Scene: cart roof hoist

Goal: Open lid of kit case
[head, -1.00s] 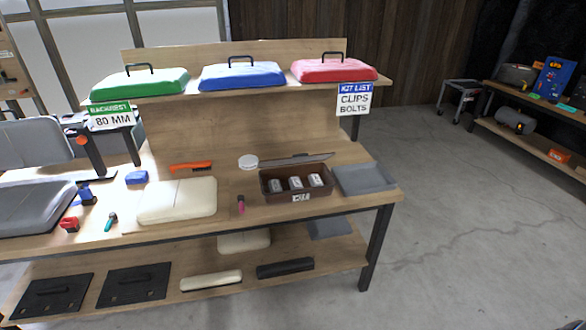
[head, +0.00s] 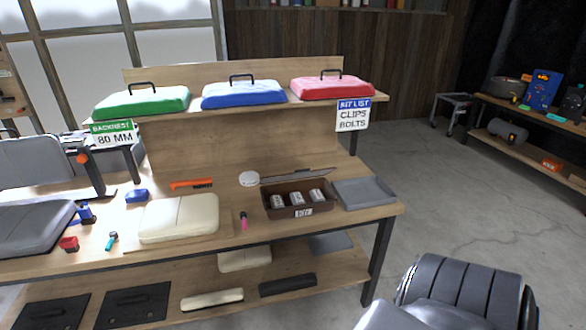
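A brown open-topped case (head: 272,207) with a "KIT" label (head: 303,212) on its front stands on the bench top, right of centre. Several pale, label-faced items (head: 298,199) sit inside it. A thin dark strip (head: 318,173) runs along behind the case; I cannot tell whether it is the case's lid seen edge-on. Neither gripper is in view.
A grey tray (head: 366,192) is right of the case. A white round item (head: 249,179), a pink-tipped tool (head: 243,221) and a cream cushion (head: 180,218) are left of it. The upper shelf above holds green, blue and red handled covers (head: 332,87).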

